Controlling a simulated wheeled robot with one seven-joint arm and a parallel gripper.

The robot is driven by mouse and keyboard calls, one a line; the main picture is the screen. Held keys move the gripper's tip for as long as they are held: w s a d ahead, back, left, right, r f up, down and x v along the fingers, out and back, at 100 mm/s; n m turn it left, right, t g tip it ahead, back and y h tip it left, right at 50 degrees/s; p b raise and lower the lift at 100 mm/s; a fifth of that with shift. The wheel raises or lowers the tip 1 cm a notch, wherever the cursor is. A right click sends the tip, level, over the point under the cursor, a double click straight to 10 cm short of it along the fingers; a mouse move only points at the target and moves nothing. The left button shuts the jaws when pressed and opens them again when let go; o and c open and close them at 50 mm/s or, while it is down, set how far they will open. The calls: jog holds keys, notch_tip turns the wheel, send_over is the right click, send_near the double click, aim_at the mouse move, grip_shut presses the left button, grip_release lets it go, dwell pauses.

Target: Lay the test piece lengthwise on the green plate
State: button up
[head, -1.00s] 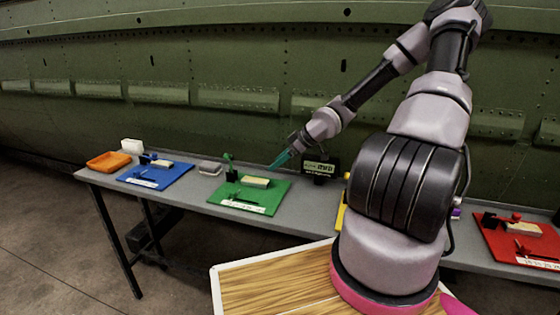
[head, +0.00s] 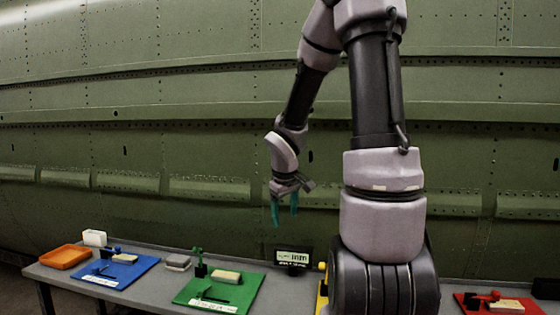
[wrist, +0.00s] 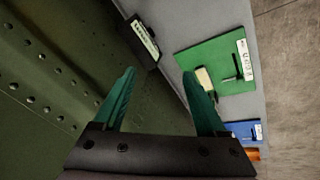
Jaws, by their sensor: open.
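The green plate (head: 250,291) lies on the grey bench, left of centre in the head view. On it are a cream block (head: 227,277), a green-and-black upright fixture (head: 199,262), a small dark piece and a white label (head: 212,306). I cannot tell which item is the test piece. My gripper (head: 284,222) is open and empty, fingers pointing down, above the bench and right of the plate. In the wrist view my gripper (wrist: 159,74) shows nothing between its teal fingers. There the green plate (wrist: 210,55) lies right of them; the right finger partly covers the cream block (wrist: 205,84).
A small display (head: 294,257) stands on the bench right of the green plate. A blue plate (head: 128,270), orange tray (head: 66,256), white box (head: 94,238) and grey box (head: 178,262) are left. A red plate (head: 475,302) is far right. The fuselage wall (head: 200,120) rises behind.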

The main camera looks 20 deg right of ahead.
jog(key=s+a+r+m+t+y, duration=0.1)
jog(key=s+a+r+m, duration=0.3)
jog(key=s+r, duration=0.4)
jog(key=s+a+r+m+t+y, duration=0.2)
jog(key=s+a+r+m+y, duration=0.1)
jog(key=s+r, duration=0.5)
notch_tip(320, 180, up, 3)
jog(key=shift+s+a+f+m, duration=0.2)
jog(key=shift+a+m, duration=0.2)
jog(key=shift+a, duration=0.45)
